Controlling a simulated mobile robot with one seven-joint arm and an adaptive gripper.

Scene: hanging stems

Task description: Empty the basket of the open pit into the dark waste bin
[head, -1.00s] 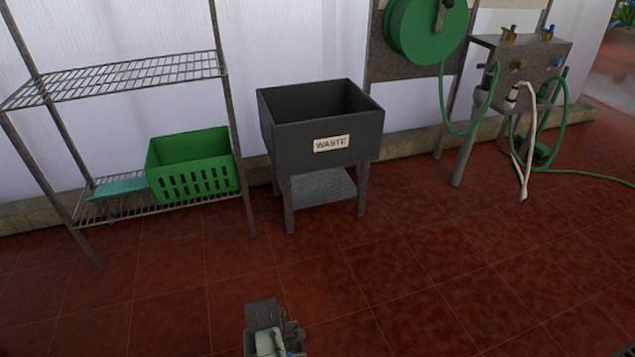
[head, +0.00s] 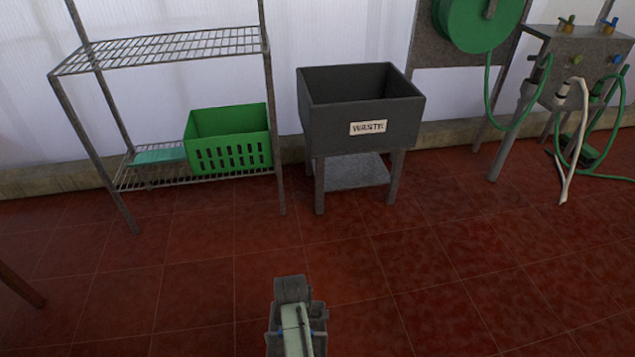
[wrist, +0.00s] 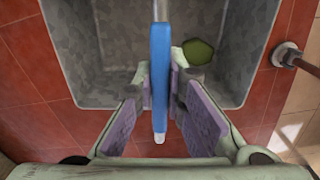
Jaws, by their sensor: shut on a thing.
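The dark waste bin (head: 335,130), labelled WASTE, stands on legs by the wall in the head view, its open top facing up. In the wrist view my gripper (wrist: 160,85) is shut on a blue handle grip (wrist: 159,60), with a pale rod running on from its far end. Below it is a grey, mottled, open container (wrist: 77,55), which looks like the basket. A green lump (wrist: 198,51) lies inside it. How the handle joins the container is hidden. In the head view my gripper is low in the middle, well short of the bin; its fingers are hidden.
A wire shelf rack (head: 160,50) with a green crate (head: 232,155) stands left of the bin. A hose reel (head: 470,25) and tap stand (head: 590,65) are to the right. Red tiled floor (head: 220,250) before the bin is clear. A brown leg (head: 20,288) shows at far left.

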